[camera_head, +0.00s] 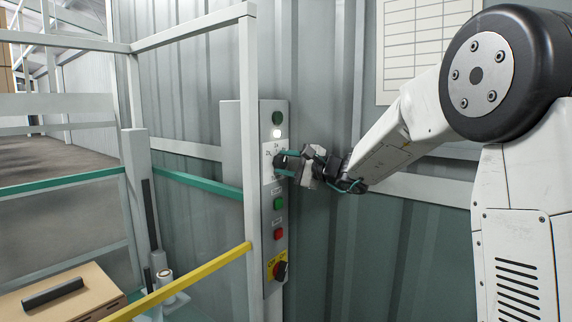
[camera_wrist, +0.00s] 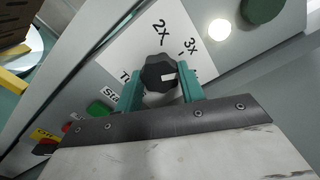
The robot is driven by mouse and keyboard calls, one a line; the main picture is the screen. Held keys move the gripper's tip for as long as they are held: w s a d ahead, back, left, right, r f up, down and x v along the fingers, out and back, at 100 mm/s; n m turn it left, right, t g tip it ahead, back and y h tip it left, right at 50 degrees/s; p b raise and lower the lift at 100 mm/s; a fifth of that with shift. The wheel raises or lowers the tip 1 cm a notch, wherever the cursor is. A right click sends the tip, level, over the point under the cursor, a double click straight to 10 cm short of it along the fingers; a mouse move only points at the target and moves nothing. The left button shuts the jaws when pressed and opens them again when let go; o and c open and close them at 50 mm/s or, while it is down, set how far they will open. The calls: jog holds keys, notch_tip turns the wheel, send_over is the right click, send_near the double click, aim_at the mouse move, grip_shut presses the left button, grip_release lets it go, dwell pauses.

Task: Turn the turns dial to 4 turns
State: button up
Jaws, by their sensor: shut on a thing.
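The turns dial (camera_wrist: 158,70) is a black lobed knob with a small white mark, on a white label plate (camera_wrist: 122,52) of the control panel. The printed "2X" and "3X" show on the plate beyond the knob; other markings are hidden behind the fingers. The knob's white mark lies on its right side in the wrist view. My gripper (camera_wrist: 160,76) has its two teal fingers on either side of the knob and is shut on it. In the head view my gripper (camera_head: 284,162) reaches the panel from the right and covers most of the dial.
The grey panel (camera_head: 267,220) also carries a dark green knob (camera_head: 278,118), a lit white lamp (camera_head: 277,133), a green button (camera_head: 279,203), a red button (camera_head: 278,233) and a black-red switch on yellow (camera_head: 280,270). A railing post (camera_head: 249,130) stands just left.

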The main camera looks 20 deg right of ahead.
jog(key=m, duration=0.5)
jog(key=shift+f, duration=0.1)
dwell(0.7)
jog(key=o, duration=1)
jog(key=shift+s, duration=0.1)
jog(key=v, duration=0.7)
jog(key=shift+s+d, duration=0.25)
jog(key=shift+s, duration=0.05)
